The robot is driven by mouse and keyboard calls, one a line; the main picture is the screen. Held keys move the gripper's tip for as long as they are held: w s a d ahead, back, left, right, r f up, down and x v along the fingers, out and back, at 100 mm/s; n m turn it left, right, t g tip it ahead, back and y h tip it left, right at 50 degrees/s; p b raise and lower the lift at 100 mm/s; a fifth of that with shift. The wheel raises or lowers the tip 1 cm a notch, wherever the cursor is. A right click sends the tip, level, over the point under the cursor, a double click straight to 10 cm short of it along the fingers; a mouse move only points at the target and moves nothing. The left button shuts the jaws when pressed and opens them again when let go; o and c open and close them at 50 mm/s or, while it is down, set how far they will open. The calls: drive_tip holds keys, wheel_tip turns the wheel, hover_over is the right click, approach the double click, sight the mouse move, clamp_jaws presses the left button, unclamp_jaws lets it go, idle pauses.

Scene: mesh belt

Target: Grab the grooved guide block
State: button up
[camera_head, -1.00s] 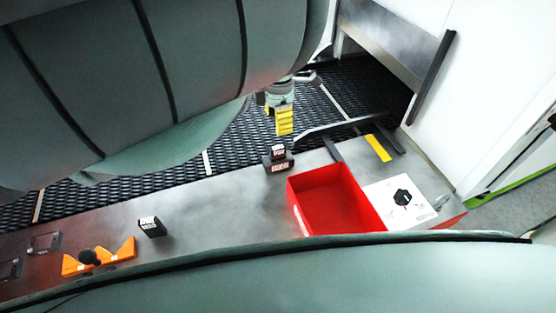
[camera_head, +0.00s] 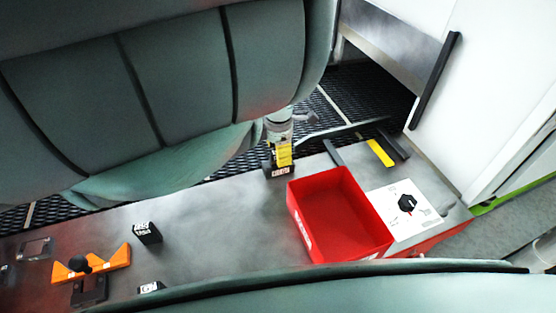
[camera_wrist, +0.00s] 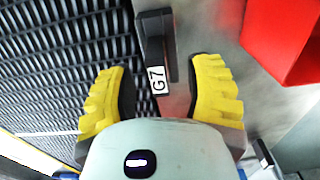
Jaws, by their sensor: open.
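A black stepped block (camera_head: 278,168), which looks like the grooved guide block, stands near the belt-side edge of the grey counter, left of the red bin. In the wrist view the block (camera_wrist: 155,45) shows a white "G7" label and lies between and just beyond the fingertips. I cannot make out a groove. My gripper (camera_head: 284,154) has yellow ribbed fingers and is right at the block in the head view, partly covering it. In the wrist view my gripper (camera_wrist: 160,85) is open, one finger on each side of the block, with gaps visible.
A red open bin (camera_head: 372,205) stands right of the block, beside a white card (camera_head: 425,215). Other black blocks (camera_head: 146,232) and an orange V-shaped piece (camera_head: 110,261) lie left on the counter (camera_head: 210,215). The black mesh belt (camera_wrist: 50,60) runs behind.

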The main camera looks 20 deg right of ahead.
drive_tip(key=shift+f, duration=1.4)
drive_tip(key=shift+w+f, duration=0.1)
drive_tip(key=shift+f, duration=0.05)
clamp_jaws()
